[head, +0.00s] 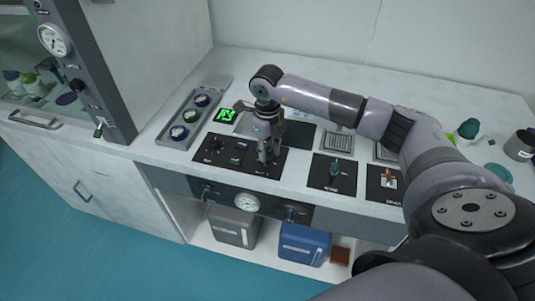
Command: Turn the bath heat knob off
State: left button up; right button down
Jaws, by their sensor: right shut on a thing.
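A black control panel (218,168) is set into the white worktop near its front edge. My right gripper (266,160) points down over the right part of this panel. It is shut on a knob there, which I take to be the bath heat knob. The fingers hide most of that knob, so its setting cannot be seen. The panel's labels are too small to read. My left gripper is not in view.
A gauge (247,202) is on the front face. My right arm spans the right side.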

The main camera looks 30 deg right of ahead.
aim_at(268, 152)
jog(key=n+b, duration=0.3)
jog(key=n, duration=0.1)
jog(key=shift+f, duration=0.1)
jog(key=shift+n+b, duration=0.65)
jog(key=shift+n, duration=0.85)
jog(key=c, duration=1.2)
grip_release()
jog(key=shift+c, duration=0.2)
notch_tip(268, 152, up, 12)
